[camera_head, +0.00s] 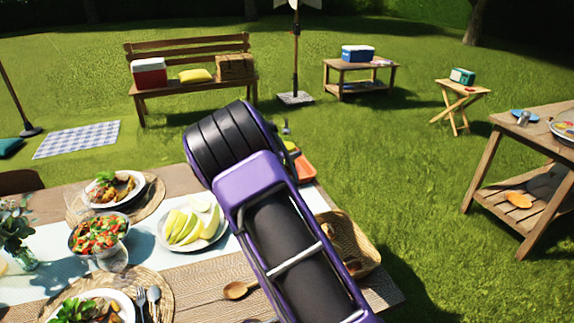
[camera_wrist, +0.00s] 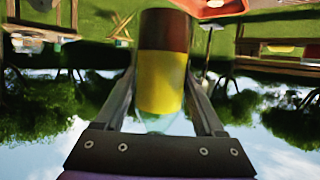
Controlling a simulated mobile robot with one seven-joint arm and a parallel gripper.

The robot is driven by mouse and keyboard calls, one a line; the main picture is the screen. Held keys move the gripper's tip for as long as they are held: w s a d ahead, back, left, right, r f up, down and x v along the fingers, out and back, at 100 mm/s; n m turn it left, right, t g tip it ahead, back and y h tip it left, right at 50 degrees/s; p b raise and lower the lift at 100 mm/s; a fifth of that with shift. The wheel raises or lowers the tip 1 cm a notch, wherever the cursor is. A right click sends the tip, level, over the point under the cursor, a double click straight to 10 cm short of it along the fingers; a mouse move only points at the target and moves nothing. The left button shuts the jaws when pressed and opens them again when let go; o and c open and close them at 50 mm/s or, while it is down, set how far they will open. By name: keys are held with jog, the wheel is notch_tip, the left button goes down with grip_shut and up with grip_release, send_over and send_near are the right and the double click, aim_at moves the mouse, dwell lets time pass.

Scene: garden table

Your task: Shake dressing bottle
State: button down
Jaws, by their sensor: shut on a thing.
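In the wrist view my gripper (camera_wrist: 162,75) is shut on the dressing bottle (camera_wrist: 165,82), with one finger on each side of it. The bottle has a dark red-brown layer and a yellow layer, with a clear part beyond the yellow. The wrist picture is upside down, with sky at the bottom, so the red-brown layer lies below the yellow one. The bottle is off the table. In the head view my arm covers the gripper and most or all of the bottle.
The table (camera_head: 205,268) holds plates, a salad bowl (camera_head: 99,234), a melon plate (camera_head: 190,226), a wooden spoon (camera_head: 238,290) and a wicker basket (camera_head: 345,240). An orange-red tray (camera_head: 304,168) lies beside my arm. A bench (camera_head: 190,83) and side tables stand farther off on open grass.

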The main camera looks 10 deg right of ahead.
aim_at(287, 138)
notch_tip(287, 138, up, 5)
jog(key=shift+d+r, duration=0.1)
jog(key=shift+d, duration=0.05)
notch_tip(287, 138, down, 8)
jog(key=shift+r, duration=0.15)
notch_tip(287, 138, up, 8)
jog(key=shift+s+f, duration=0.1)
jog(key=shift+s, duration=0.05)
jog(key=shift+w+f, duration=0.15)
jog(key=shift+f, duration=1.95)
jog(key=shift+w+f, duration=0.15)
jog(key=shift+f, duration=1.9)
jog(key=shift+s+r, duration=0.25)
jog(key=shift+r, duration=0.2)
jog(key=shift+w+f, duration=0.1)
